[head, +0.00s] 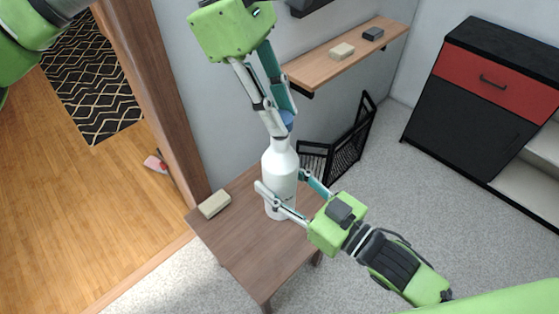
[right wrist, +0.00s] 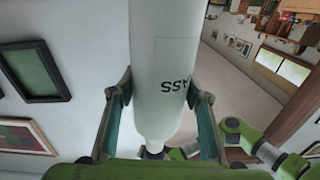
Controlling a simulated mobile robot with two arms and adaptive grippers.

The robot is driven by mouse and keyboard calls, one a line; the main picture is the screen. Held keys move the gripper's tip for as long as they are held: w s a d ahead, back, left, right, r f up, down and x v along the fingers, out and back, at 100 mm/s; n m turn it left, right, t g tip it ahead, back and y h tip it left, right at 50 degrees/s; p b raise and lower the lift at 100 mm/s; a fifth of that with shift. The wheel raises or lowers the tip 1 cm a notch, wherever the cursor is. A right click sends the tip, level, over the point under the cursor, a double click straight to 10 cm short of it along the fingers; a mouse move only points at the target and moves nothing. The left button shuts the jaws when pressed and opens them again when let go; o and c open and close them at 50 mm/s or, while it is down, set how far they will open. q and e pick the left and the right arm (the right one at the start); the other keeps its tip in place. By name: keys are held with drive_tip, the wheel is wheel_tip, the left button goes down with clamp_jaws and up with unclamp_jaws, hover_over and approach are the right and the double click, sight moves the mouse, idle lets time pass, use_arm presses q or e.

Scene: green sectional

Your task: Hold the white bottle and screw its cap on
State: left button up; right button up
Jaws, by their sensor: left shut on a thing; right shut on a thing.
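The white bottle (head: 281,172) is upright over the small wooden table, its base at or just above the top; I cannot tell if it touches. My right gripper (head: 283,202) is shut around the lower part of its body. In the right wrist view the bottle (right wrist: 160,75) lies between both fingers, with dark lettering showing. The blue cap (head: 287,117) is at the top of the bottle neck, with my left gripper (head: 284,122) shut on it from above. The fingers partly hide the cap, so I cannot tell how it is seated on the neck.
The wooden table (head: 250,250) has a beige block (head: 214,204) at its left edge. A wall shelf (head: 345,52) with two small blocks is behind. A black mesh basket (head: 345,145) stands behind the table. A red and black cabinet (head: 480,100) is at right; grey floor lies between.

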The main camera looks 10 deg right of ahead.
sight(280, 162)
use_arm(q)
drive_tip(key=shift+f, duration=0.15)
idle(0.3)
drive_tip(key=shift+f, duration=0.8)
drive_tip(key=shift+f, duration=0.55)
